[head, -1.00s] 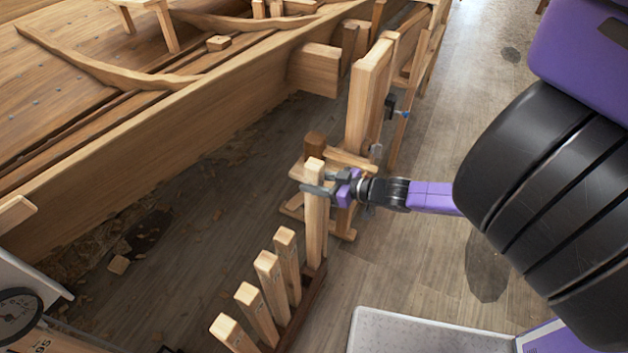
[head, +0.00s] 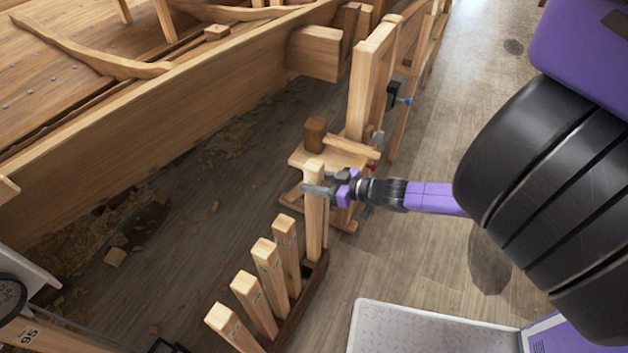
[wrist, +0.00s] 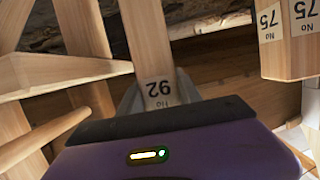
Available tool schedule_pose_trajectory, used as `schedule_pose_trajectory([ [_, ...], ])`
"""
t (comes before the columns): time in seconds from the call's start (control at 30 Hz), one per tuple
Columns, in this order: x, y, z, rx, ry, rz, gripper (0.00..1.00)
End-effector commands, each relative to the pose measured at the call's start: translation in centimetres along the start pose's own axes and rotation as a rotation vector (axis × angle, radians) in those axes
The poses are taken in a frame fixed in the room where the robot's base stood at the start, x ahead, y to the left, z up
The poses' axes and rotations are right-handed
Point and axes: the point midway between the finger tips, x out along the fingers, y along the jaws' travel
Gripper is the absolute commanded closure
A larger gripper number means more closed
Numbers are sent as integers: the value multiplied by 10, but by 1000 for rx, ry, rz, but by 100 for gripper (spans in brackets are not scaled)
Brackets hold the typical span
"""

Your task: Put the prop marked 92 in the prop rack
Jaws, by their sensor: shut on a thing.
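The prop marked 92 (head: 314,225) is a pale square wooden post standing roughly upright at the far end of the dark prop rack (head: 318,275). My gripper (head: 320,189) is shut on it near its top. In the wrist view the prop (wrist: 147,45) runs away from between the jaws, its 92 label upside down. Its lower end meets the rack's far end in the head view; I cannot tell how deep it sits. Its top is higher than the other props' tops.
Several similar props (head: 270,270) stand in the rack on the near side. A wooden stand (head: 330,155) is just behind my gripper. The boat hull (head: 180,110) is to the left. Open floor lies right.

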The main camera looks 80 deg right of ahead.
Motion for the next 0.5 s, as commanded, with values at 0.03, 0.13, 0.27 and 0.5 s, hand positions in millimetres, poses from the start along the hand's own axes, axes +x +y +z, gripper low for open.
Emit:
schedule_pose_trajectory([
  [0.03, 2, 0, 4, 0, 3, -1, 100],
  [0.13, 4, 0, 9, 0, 3, -1, 100],
  [0.27, 6, 0, 16, 0, 3, -1, 100],
  [0.5, 8, 0, 25, -1, 3, 0, 100],
])
